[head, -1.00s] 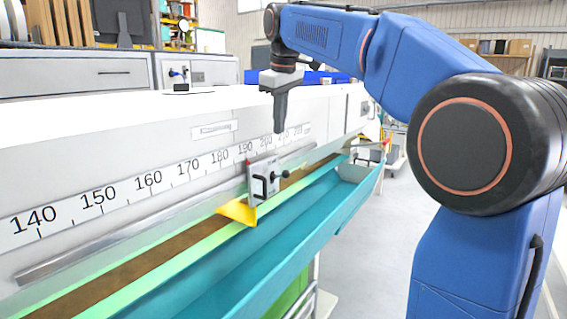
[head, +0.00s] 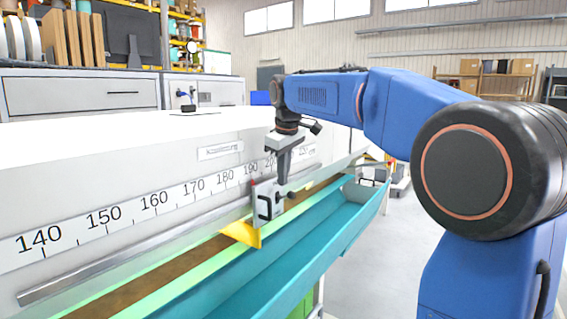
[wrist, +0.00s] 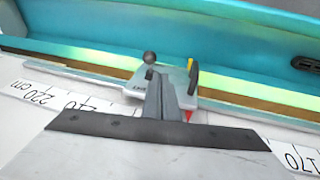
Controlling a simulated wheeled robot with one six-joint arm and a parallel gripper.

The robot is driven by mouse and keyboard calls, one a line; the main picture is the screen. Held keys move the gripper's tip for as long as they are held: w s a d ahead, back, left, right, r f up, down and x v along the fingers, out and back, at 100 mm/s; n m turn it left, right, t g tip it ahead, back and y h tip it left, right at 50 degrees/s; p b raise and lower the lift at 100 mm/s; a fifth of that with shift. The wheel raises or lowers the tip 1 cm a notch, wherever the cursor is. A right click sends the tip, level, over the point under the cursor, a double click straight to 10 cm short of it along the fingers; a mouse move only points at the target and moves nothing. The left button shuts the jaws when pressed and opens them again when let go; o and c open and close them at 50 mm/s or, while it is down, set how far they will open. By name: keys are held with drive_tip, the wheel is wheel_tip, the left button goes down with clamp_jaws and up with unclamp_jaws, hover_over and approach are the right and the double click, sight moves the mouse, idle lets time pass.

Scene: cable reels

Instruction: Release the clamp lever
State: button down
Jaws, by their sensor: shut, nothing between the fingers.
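The clamp is a small grey carriage (head: 264,207) on the rail beside the ruler, with a black handle on its face and a yellow plate (head: 243,234) below it. Its lever ends in a dark round knob (head: 291,195), on the right side in the head view. In the wrist view the knob (wrist: 149,57) stands just beyond my fingertips and the grey carriage (wrist: 178,87) lies partly hidden behind my fingers. My gripper (head: 283,181) points down, shut and empty, its tips close to the lever. Whether they touch it I cannot tell.
A ruler strip (head: 105,216) runs along the white bench front. A teal trough (head: 300,249) with a brown strip and green edge runs below it. Shelves with reels stand behind a grey cabinet (head: 80,94). Open floor (head: 365,270) lies to the right.

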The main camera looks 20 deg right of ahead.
sight(291, 195)
drive_tip(key=shift+w+d+f, duration=0.15)
drive_tip(key=shift+d+f, duration=0.35)
drive_tip(key=shift+f, duration=0.2)
drive_tip(key=shift+w+d+f, duration=0.15)
drive_tip(key=shift+d+f, duration=0.35)
drive_tip(key=shift+f, duration=0.15)
drive_tip(key=shift+d, duration=0.1)
drive_tip(key=shift+s+f+t, duration=0.15)
drive_tip(key=shift+s+t, duration=0.05)
drive_tip(key=shift+t, duration=0.1)
drive_tip(key=shift+s+d+f+y, duration=0.15)
drive_tip(key=shift+y, duration=0.25)
drive_tip(key=shift+s+d+f+t+y, duration=0.35)
drive_tip(key=shift+f+t+y, duration=0.1)
drive_tip(key=shift+t, duration=0.35)
drive_tip(key=t, duration=0.1)
drive_tip(key=f+y, duration=0.1)
drive_tip(key=s+f+t, duration=0.1)
drive_tip(key=shift+d+f+m+t+y, duration=0.1)
drive_tip(key=shift+d+m+t+y, duration=0.15)
drive_tip(key=shift+m+t+y, duration=0.1)
